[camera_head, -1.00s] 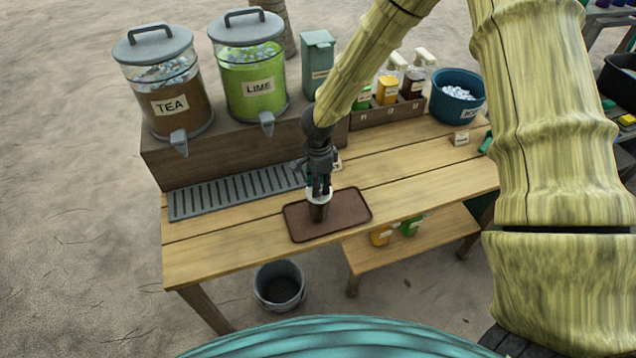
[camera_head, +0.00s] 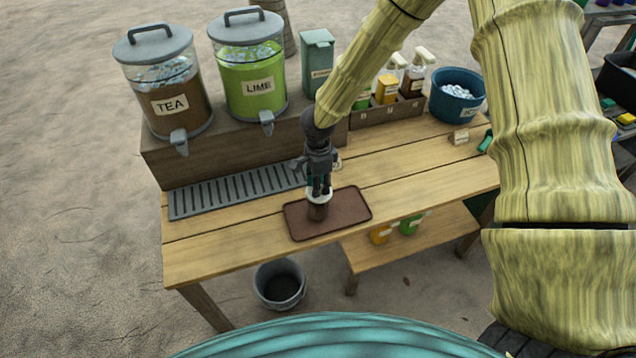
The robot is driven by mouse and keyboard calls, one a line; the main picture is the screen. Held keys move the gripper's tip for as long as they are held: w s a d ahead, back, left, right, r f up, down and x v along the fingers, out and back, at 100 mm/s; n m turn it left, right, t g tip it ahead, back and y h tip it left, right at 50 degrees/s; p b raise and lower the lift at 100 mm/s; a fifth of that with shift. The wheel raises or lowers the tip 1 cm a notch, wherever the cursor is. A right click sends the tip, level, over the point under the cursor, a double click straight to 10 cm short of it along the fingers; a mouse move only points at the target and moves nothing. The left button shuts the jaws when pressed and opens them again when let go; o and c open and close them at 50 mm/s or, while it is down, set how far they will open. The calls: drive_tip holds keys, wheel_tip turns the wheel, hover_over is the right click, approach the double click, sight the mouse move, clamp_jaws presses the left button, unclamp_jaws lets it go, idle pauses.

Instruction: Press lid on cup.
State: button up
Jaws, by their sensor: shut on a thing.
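A small brown cup (camera_head: 317,212) stands upright on the reddish-brown tray (camera_head: 349,206) on the wooden table. A white lid (camera_head: 319,197) is at the cup's top, directly under my gripper (camera_head: 319,191). My gripper points down from above and its fingers are shut on the lid. The lid appears to touch the cup's rim, but the fingers partly cover it and I cannot tell whether it is seated.
A grey slatted drip grate (camera_head: 235,192) lies left of the tray. Tea (camera_head: 170,100) and lime (camera_head: 250,85) dispensers stand on a raised shelf behind. A bottle crate (camera_head: 385,112) and blue ice bucket (camera_head: 457,97) stand at the back right. The table right of the tray is clear.

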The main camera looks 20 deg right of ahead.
drive_tip(key=shift+p, duration=0.3)
idle(0.5)
drive_tip(key=o, duration=1.2)
drive_tip(key=shift+r, duration=0.1)
drive_tip(key=shift+r+p, duration=3.4)
drive_tip(key=shift+c, duration=0.4)
clamp_jaws()
